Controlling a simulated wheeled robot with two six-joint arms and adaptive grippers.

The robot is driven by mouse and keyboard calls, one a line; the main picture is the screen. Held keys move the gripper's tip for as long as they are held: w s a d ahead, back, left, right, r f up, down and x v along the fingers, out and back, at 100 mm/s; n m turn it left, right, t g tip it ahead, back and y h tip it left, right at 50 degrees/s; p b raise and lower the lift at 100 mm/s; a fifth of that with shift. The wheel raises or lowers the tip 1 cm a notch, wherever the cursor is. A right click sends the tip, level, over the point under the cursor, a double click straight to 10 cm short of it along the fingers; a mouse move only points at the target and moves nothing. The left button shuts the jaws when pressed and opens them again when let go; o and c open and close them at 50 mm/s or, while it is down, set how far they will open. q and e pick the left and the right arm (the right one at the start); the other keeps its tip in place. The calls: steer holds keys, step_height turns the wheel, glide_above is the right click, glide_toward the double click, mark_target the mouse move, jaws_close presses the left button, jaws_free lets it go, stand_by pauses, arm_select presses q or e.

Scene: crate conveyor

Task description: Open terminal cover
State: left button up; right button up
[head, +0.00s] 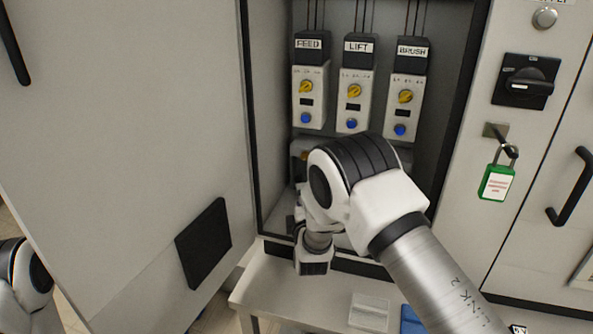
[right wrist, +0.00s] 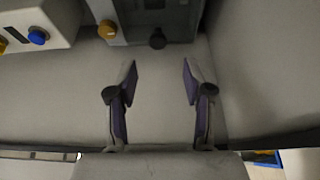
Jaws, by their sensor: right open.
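The cabinet stands open. A grey cover with a yellow knob (right wrist: 107,29) and a dark round knob (right wrist: 157,39) shows at the top of the right wrist view; I cannot tell whether it is the terminal cover. In the head view my right arm hides most of the lower cabinet, and only part of a grey box (head: 300,152) shows behind it. My right gripper (right wrist: 157,82) is open and empty, its fingers apart and below the dark knob. In the head view it is low in the cabinet (head: 298,224), mostly hidden by my wrist. My left gripper is out of view.
Three modules, FEED (head: 309,95), LIFT (head: 354,98) and BRUSH (head: 404,103), hang above my right wrist. The open cabinet door (head: 130,110) fills the left. A green padlock (head: 497,183) hangs at the right. A pale shelf (head: 285,290) lies below the cabinet.

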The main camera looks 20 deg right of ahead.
mark_target(298, 180)
steer(key=x, duration=0.8)
steer(key=shift+w+p, duration=0.15)
steer(key=shift+p, duration=0.25)
steer(key=shift+s+r, duration=0.2)
steer(key=shift+c, duration=0.4)
jaws_close()
